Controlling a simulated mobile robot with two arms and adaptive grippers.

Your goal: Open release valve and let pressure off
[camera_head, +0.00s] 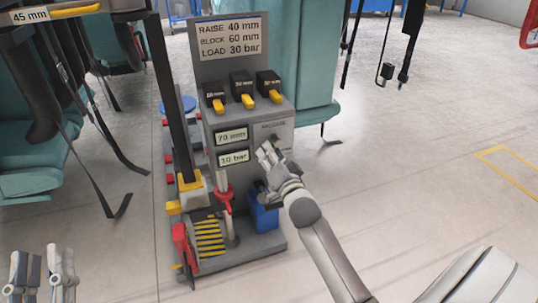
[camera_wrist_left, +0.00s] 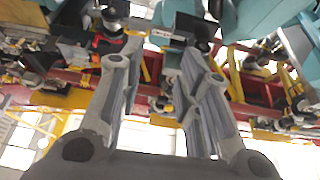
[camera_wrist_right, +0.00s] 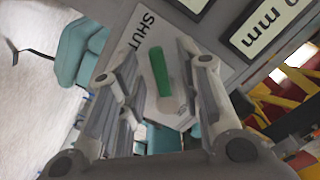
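The grey pump stand has a release plate (camera_head: 274,126) on its front right. In the right wrist view, a green valve handle (camera_wrist_right: 160,72) sits on a plate marked "SHUT" (camera_wrist_right: 146,33). My right gripper (camera_head: 267,151) is at this plate, and its fingers (camera_wrist_right: 155,72) are apart, one on each side of the green handle, with gaps visible. I cannot tell whether either finger touches it. The displays read "70 mm" (camera_head: 231,136) and "10 bar" (camera_head: 233,157). My left gripper (camera_head: 42,272) is open and empty at the lower left, away from the stand.
A sign (camera_head: 230,38) reads raise 40 mm, block 60 mm, load 30 bar. Several black blocks with yellow handles (camera_head: 242,84) sit on the stand's top. A red-handled lever (camera_head: 225,196) and blue container (camera_head: 264,216) are below. Teal seats (camera_head: 297,60) stand behind; floor at right is clear.

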